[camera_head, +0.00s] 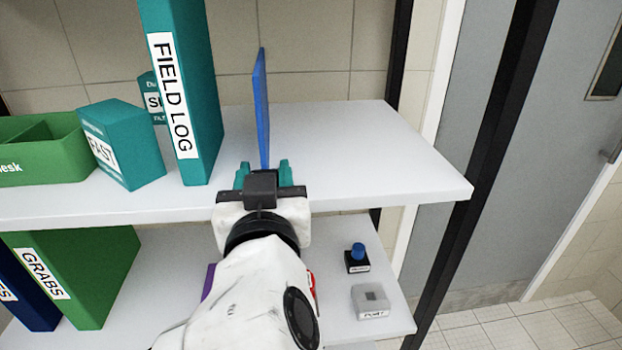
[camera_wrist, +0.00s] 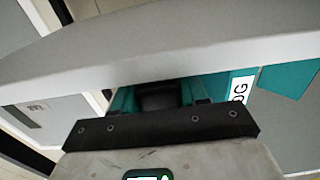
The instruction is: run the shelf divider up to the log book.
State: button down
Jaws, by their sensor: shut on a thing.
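The shelf divider is a thin blue upright panel (camera_head: 261,105) on the upper white shelf, seen nearly edge-on. My gripper (camera_head: 264,172) is at the shelf's front edge, with its teal fingers shut on the divider's lower front end. The log book is a tall teal binder (camera_head: 185,85) labelled FIELD LOG, standing upright to the left of the divider. A clear gap of bare shelf lies between them. In the wrist view, my fingers (camera_wrist: 154,97) show beneath the shelf's edge, with part of the log book (camera_wrist: 217,88) to their right. The divider cannot be made out there.
Left of the log book stand a teal FAST box (camera_head: 122,145), a smaller teal box (camera_head: 152,98) and a green bin (camera_head: 45,165). The upper shelf (camera_head: 370,150) is bare right of the divider. Below are a green GRABS binder (camera_head: 85,275) and a blue-knobbed item (camera_head: 357,257).

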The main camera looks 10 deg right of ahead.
jog(key=shift+a, duration=0.9)
jog(key=c, duration=0.7)
grip_release()
jog(key=s+b, duration=0.1)
jog(key=s, duration=0.9)
jog(key=shift+s, duration=0.4)
